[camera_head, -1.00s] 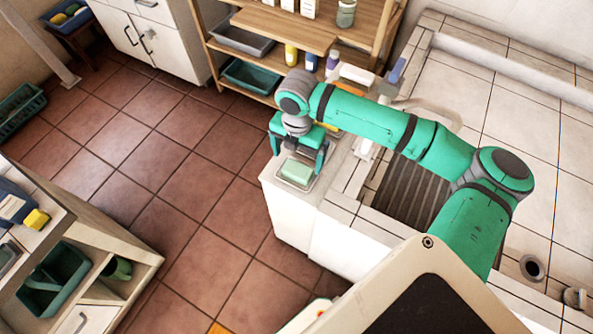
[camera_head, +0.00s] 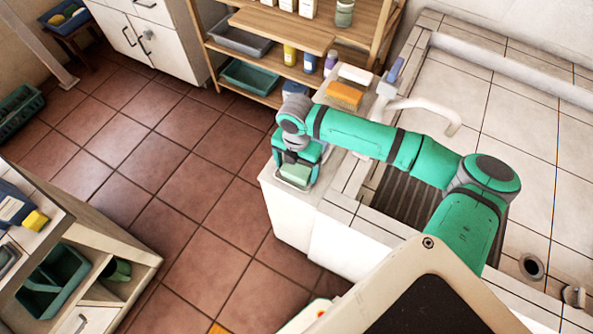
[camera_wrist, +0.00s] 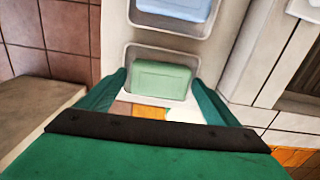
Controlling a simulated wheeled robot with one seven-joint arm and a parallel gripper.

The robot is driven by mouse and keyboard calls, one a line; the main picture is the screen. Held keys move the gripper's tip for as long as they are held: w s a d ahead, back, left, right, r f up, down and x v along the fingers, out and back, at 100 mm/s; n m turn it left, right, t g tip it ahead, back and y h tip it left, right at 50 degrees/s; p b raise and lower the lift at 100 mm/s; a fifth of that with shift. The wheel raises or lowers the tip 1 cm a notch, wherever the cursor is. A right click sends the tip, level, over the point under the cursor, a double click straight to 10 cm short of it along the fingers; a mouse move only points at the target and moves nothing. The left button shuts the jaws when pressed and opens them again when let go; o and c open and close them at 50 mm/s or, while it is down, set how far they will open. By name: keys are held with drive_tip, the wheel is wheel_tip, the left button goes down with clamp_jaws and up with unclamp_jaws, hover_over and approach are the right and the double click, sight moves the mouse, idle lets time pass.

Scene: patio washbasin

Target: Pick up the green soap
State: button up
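The green soap (camera_head: 295,173) is a pale green block in a small light dish (camera_head: 305,187) at the front end of the white counter. In the wrist view the green soap (camera_wrist: 161,80) lies in its dish (camera_wrist: 182,54), between my two green fingers. My gripper (camera_wrist: 160,88) is open, with a finger on each side of the soap and a gap on both sides. In the head view my gripper (camera_head: 298,168) is right over the soap and partly hides it and the dish.
A blue soap (camera_wrist: 175,8) sits in a neighbouring dish in the wrist view. An orange sponge (camera_head: 344,95), a white block (camera_head: 355,74) and a white tap (camera_head: 425,108) are farther back on the counter. The sink (camera_head: 402,200) is to the right.

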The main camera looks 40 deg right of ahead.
drive_tip(key=c, duration=0.9)
drive_tip(key=shift+r, duration=0.15)
drive_tip(key=shift+r, duration=0.55)
drive_tip(key=s+a+r, duration=0.2)
drive_tip(key=s+r, duration=0.9)
drive_tip(key=s, duration=0.3)
drive_tip(key=shift+r, duration=0.3)
